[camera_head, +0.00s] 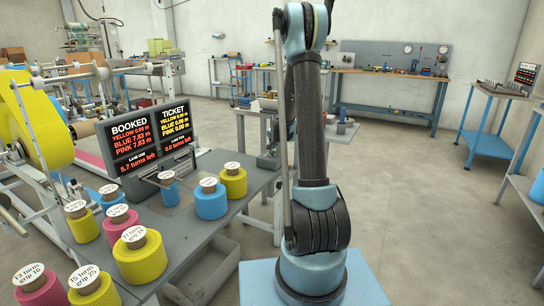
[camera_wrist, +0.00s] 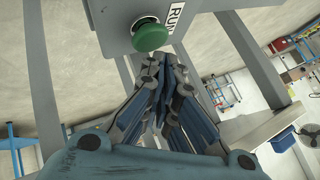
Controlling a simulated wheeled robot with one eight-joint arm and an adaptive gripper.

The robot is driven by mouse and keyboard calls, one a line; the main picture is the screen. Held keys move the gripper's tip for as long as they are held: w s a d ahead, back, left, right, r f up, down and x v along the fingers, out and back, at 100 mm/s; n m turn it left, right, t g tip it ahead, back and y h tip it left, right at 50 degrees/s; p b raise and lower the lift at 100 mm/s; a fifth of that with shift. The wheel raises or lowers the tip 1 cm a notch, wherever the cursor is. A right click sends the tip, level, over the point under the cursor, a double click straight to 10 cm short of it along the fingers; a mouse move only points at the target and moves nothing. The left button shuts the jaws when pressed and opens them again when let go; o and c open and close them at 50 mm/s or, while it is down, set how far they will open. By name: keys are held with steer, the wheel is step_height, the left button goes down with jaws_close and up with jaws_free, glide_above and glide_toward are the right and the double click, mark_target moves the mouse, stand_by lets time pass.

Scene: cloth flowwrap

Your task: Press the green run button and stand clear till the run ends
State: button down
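The green run button (camera_wrist: 150,36) is a round green cap on a grey box (camera_wrist: 115,15), with a "RUN" label (camera_wrist: 176,17) beside it, in the wrist view. My gripper (camera_wrist: 159,62) has its fingertips together just below the button in the picture. Nothing shows between the fingers. I cannot tell whether the tips touch the button. In the head view my arm stands in front, and the button and gripper are not visible there. The display (camera_head: 150,135) shows BOOKED and TICKET panels, with blue and pink at 7.83 m under BOOKED and zeros under TICKET.
A grey table (camera_head: 185,235) left of my arm bears several yellow, blue and pink rolls with labelled tops. A large yellow roll (camera_head: 40,120) hangs on a machine at the far left. A workbench (camera_head: 385,75) stands along the back wall. Floor (camera_head: 410,190) to the right is clear.

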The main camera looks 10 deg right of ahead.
steer(key=shift+r, duration=2)
stand_by(3.3)
